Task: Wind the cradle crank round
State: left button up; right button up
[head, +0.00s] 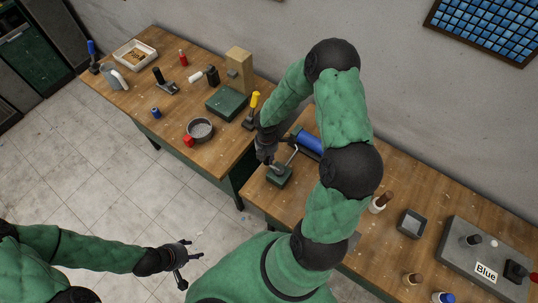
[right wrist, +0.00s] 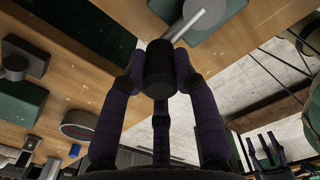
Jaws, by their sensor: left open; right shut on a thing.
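The cradle stands near the left end of the right table, with a blue roll (head: 308,142) and a green block (head: 280,177) beside it. My right arm partly hides the cradle. A pale crank arm (head: 289,158) extends from the roll's end towards my right gripper (head: 267,158). In the right wrist view, my right gripper (right wrist: 159,85) is shut on the black crank handle (right wrist: 158,65), one finger on each side. The grey crank arm (right wrist: 193,25) runs up and right from it. My left gripper (head: 191,252) is open and empty, above the floor and away from the tables.
The left table (head: 175,112) holds a green box (head: 227,103), a round grey dish (head: 200,129), a yellow-handled tool (head: 253,108) and several small items. A gap separates the tables.

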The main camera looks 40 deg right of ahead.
jog(key=o, duration=1.1)
notch_tip(320, 180, up, 12)
